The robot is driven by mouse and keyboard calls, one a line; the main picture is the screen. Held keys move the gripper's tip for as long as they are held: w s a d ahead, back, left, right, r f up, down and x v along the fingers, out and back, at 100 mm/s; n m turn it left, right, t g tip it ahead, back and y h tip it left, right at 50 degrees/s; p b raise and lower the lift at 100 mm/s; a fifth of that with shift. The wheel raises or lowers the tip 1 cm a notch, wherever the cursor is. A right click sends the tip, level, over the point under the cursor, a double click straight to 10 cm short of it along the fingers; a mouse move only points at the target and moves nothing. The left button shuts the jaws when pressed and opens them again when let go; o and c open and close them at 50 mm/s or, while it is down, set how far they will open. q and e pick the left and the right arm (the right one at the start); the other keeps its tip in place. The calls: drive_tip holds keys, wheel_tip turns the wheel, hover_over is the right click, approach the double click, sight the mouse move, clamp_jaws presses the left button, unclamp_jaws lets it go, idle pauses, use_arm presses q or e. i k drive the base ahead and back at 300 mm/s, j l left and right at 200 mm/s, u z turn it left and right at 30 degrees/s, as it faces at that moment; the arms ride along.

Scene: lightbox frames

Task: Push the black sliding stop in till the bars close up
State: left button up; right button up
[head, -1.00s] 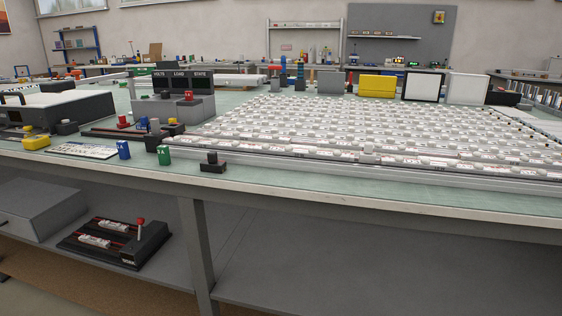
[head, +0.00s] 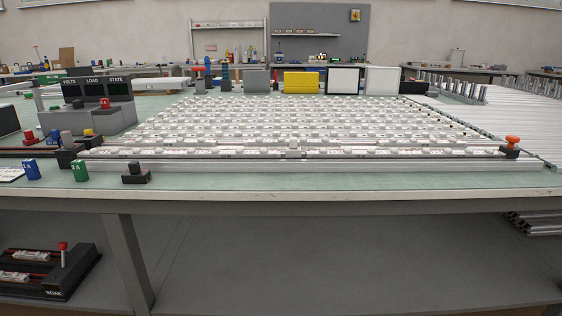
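Rows of pale bars (head: 270,129) with small red and dark marks lie across the bench top. A long light-grey rail (head: 320,165) runs along their near side. A black block with a small knob (head: 136,174) sits at the rail's left end, near the front edge. Another black block (head: 509,152) with an orange knob (head: 513,140) sits at the right end of the nearest row. I cannot tell for sure which block is the sliding stop. Small gaps between the bars are too fine to judge. Neither of my grippers is in view.
A grey box with VOLTS, LOAD and STATE displays (head: 97,91) stands at left. Blue (head: 32,169) and green (head: 80,170) blocks stand near the front edge. Silver profiles (head: 520,125) lie at right. The front strip of bench (head: 330,181) is clear.

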sight(509, 149)
drive_tip(key=z, duration=1.25)
